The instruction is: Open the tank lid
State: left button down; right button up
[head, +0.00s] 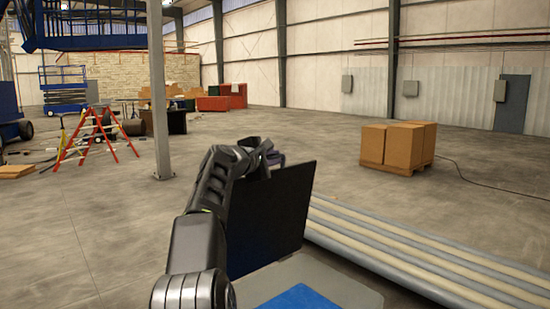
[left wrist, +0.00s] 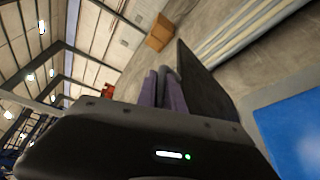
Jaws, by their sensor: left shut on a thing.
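The tank lid (head: 282,210) is a dark flat panel standing steeply up from the grey tank (head: 345,286). Blue (head: 300,298) shows in the tank opening beside it. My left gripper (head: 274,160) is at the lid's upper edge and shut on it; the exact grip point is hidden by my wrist. In the left wrist view, the purple-grey fingers (left wrist: 161,88) are close together beside the dark lid (left wrist: 208,88), with the blue surface (left wrist: 298,130) at the right. My right gripper is not in view.
Long grey and cream pipes or rails (head: 420,250) run along the floor right of the tank. Boxes on a pallet (head: 396,146) stand beyond. A grey column (head: 160,100) and a red stepladder (head: 97,135) are at the left. Open floor lies between.

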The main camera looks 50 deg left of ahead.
pick_arm(q)
jog(key=c, duration=1.5)
grip_release()
jog(key=shift+o, duration=0.2)
jog(key=shift+s+d+b, duration=0.2)
jog(key=shift+s+b, duration=0.2)
jog(key=shift+s, duration=0.15)
jog(key=b+v, duration=0.2)
jog(key=v, duration=0.4)
jog(key=shift+d, duration=0.1)
jog(key=shift+s+r, duration=0.1)
jog(key=shift+s, duration=0.15)
